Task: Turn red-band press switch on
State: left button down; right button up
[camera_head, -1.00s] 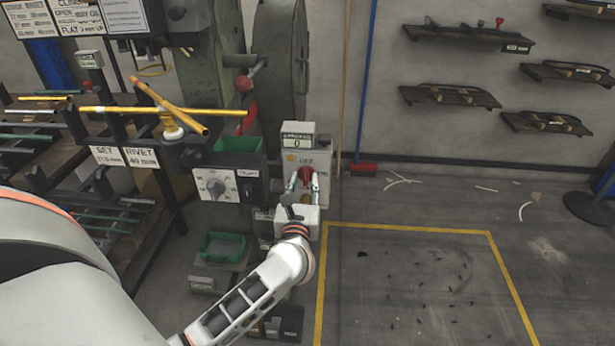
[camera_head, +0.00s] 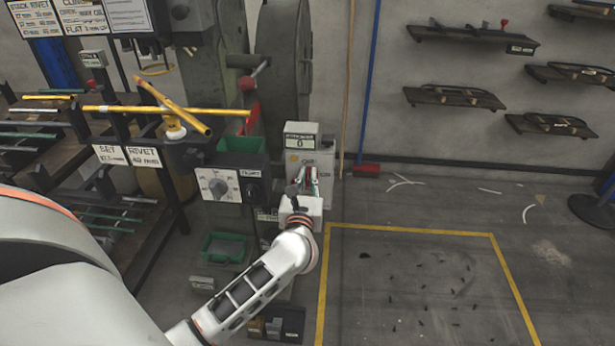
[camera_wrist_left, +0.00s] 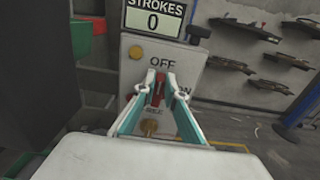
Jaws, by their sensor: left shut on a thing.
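The press control box (camera_head: 318,160) is a pale grey panel with a counter reading "STROKES 0"; its face (camera_wrist_left: 188,62) fills the middle of the left wrist view. It bears the labels OFF at the top and ON at the right. The red switch handle (camera_wrist_left: 158,88) sits between these labels and looks close to upright, a little tilted. My left gripper (camera_wrist_left: 160,82) is shut on this red handle, one finger on each side; in the head view the gripper (camera_head: 308,182) hides most of the handle. My right gripper is not in view.
A yellow button (camera_wrist_left: 136,52) and a brass-coloured part (camera_wrist_left: 149,127) are on the same panel. A dial box (camera_head: 217,184) and green bins (camera_head: 224,247) stand to the left. A red broom head (camera_head: 367,170) lies by the wall.

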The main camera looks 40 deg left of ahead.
pick_arm(q)
jog(key=shift+d+r+m, duration=0.1)
jog(key=shift+r+m, duration=0.05)
jog(key=shift+m, duration=0.15)
jog(key=shift+w+r+m+p, duration=0.15)
jog(key=shift+m+p, duration=0.45)
jog(key=shift+p, duration=0.2)
jog(key=f+m+p, duration=0.1)
jog(key=m+p, duration=0.2)
jog(key=m, duration=0.2)
jog(key=d+m+p, duration=0.1)
jog(key=m+p, duration=0.2)
jog(key=m, duration=0.2)
jog(key=f+m+p, duration=0.1)
jog(key=m+p, duration=0.3)
jog(key=m, duration=0.2)
jog(key=shift+w+d+f, duration=0.25)
jog(key=shift+w+f, duration=0.1)
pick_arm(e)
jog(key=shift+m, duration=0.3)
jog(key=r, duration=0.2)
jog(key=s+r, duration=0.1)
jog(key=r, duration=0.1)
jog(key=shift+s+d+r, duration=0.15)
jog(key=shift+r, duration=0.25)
